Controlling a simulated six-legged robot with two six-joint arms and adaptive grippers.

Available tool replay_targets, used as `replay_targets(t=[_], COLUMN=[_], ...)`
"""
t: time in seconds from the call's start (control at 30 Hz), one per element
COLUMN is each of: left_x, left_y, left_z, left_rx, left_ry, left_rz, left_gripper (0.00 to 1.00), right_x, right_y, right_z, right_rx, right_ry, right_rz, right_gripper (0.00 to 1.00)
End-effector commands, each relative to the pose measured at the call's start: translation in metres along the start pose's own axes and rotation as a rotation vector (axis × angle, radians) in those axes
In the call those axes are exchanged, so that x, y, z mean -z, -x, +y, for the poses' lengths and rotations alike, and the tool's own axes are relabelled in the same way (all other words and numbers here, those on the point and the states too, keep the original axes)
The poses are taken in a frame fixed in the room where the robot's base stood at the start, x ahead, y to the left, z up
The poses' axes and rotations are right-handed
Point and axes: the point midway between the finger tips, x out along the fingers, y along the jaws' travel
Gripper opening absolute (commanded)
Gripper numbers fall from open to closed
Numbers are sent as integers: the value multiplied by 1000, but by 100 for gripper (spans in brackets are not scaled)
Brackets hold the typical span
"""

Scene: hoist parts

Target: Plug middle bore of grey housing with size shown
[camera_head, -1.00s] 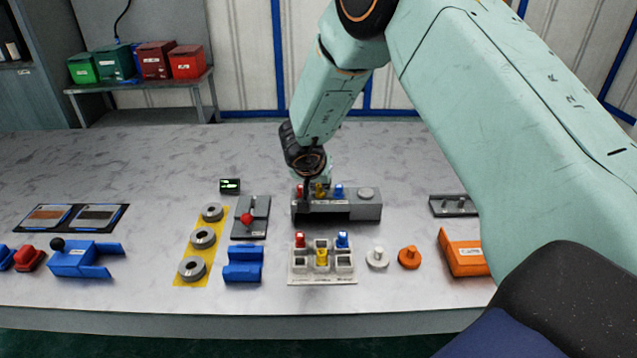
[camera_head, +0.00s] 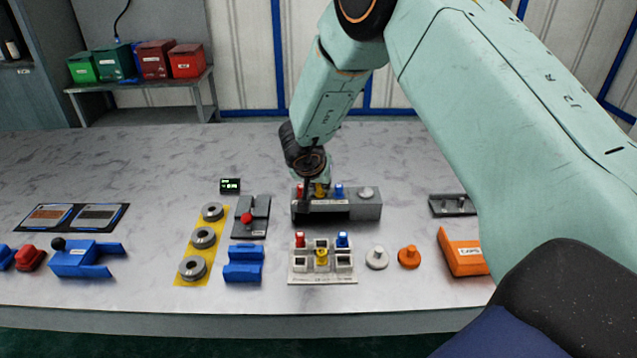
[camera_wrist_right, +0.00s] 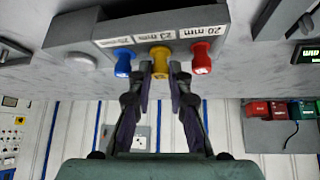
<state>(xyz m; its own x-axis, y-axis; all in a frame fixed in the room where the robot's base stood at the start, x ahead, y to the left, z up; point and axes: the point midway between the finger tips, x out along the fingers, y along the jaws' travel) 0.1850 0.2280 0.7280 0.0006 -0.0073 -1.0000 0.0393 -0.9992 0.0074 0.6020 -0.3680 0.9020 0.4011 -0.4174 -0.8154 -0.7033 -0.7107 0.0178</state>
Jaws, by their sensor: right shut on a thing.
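The long grey housing (camera_head: 347,210) stands at mid-table with red, yellow and blue plugs in a row on top and a pale round button at its right end. In the right wrist view its labels (camera_wrist_right: 160,36) read 20 mm by the red plug (camera_wrist_right: 201,60) and 23 mm by the yellow plug (camera_wrist_right: 160,64); the label by the blue plug (camera_wrist_right: 123,62) is hard to read. My right gripper (camera_wrist_right: 160,76) is shut on the yellow plug, which stands at the housing. A small display (camera_head: 230,186) shows green characters too small to read. My left gripper is out of view.
A pale tray (camera_head: 322,281) with red, yellow and blue plugs stands in front of the housing. A white knob (camera_head: 376,259), an orange knob (camera_head: 409,257) and an orange bin (camera_head: 463,254) lie right. A blue block (camera_head: 244,265) and grey rings (camera_head: 193,268) stand left.

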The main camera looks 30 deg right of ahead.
Motion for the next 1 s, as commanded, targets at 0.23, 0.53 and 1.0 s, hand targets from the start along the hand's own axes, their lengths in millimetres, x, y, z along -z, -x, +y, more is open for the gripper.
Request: replay_targets(t=[0.23,0.53,1.0], left_x=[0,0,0], left_y=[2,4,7], left_z=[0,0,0], left_rx=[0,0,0], left_ry=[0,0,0], left_rz=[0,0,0], left_gripper=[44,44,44], right_x=[-2,-2,-1], right_y=[-1,-1,-1], right_z=[0,0,0], right_rx=[-1,-1,0], right_ry=[1,1,1], right_rz=[-4,-3,-1], right_gripper=[0,0,0])
